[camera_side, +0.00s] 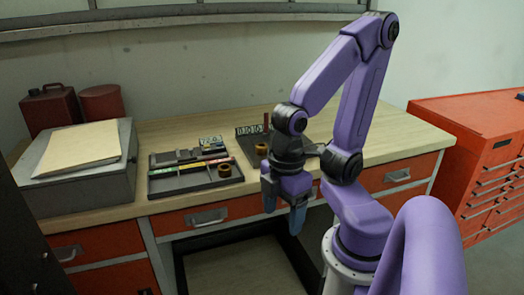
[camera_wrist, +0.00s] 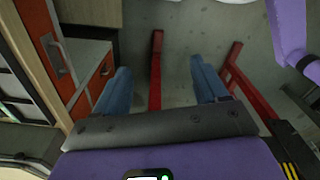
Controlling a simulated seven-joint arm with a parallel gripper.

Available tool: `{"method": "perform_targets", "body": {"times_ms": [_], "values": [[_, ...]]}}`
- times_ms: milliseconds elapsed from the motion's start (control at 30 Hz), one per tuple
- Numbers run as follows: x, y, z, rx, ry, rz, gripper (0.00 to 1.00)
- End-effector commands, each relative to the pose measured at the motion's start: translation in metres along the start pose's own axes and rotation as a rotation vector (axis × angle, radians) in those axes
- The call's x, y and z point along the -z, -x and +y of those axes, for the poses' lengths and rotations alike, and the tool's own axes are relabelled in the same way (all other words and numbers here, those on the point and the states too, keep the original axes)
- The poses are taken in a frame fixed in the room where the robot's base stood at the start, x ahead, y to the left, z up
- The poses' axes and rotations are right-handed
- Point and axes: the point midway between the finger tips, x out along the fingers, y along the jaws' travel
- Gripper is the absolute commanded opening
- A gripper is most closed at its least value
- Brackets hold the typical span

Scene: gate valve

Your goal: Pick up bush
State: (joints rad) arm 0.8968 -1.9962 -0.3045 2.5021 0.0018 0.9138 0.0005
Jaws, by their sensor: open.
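My gripper (camera_side: 283,211) hangs in front of the workbench's front edge, with its blue fingers pointing down. In the wrist view my gripper (camera_wrist: 160,78) is open, with nothing between its fingers. A brown ring-shaped part (camera_side: 224,170), which looks like a bush, lies at the right end of the dark tray (camera_side: 190,183) on the bench. A second brown ring-shaped part (camera_side: 262,149) sits farther back on a dark plate, just left of my wrist. I cannot tell which is the bush. Neither shows in the wrist view.
The workbench (camera_side: 165,128) has orange drawers with grey handles. A grey box (camera_side: 85,175) with a folder, a red can (camera_side: 50,107) and a red cylinder (camera_side: 101,102) stand at its left. An orange tool cabinet (camera_side: 480,140) stands at right. Red legs (camera_wrist: 156,70) show beyond my fingers.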

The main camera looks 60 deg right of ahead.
Motion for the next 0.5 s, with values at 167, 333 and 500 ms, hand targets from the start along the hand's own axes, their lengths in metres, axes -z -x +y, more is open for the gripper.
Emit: {"method": "perform_targets", "body": {"times_ms": [167,333,500], "values": [[0.0,0.0,0.0,0.0,0.0,0.0,0.75],[0.002,0.001,0.003,-0.003,-0.025,0.001,0.75],[0.013,0.007,0.03,-0.031,-0.215,0.007,0.75]]}}
